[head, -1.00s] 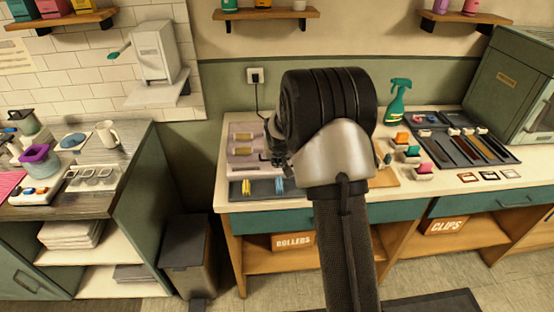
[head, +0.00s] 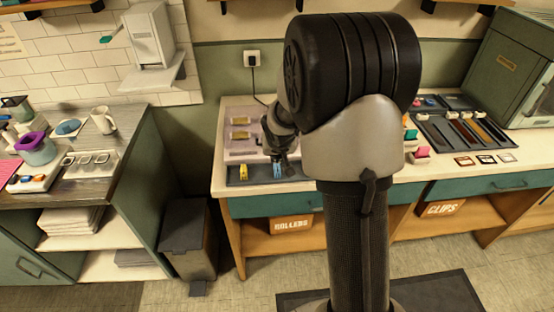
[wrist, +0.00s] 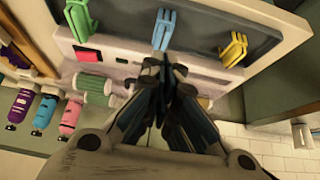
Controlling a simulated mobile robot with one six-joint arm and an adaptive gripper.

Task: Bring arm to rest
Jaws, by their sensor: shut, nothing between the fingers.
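My gripper (head: 280,155) is shut and empty, pointing down over the left part of the counter, just above the dark clip tray (head: 240,183). In the wrist view my gripper (wrist: 168,68) has its fingers together, with the blue clip (wrist: 162,30) just beyond the tips. A yellow clip (wrist: 234,48) and a green clip (wrist: 80,18) lie to either side. In the head view the yellow clip (head: 243,172) and blue clip (head: 278,170) show; the green one is hidden. My raised arm hides the middle of the counter.
A pale lilac roller rack (head: 231,150) lies behind the tray; a green roller (wrist: 95,90) shows in the wrist view. A dark compartment tray (head: 465,133) and a green cabinet (head: 505,70) stand right. A bin (head: 187,240) stands between the counters.

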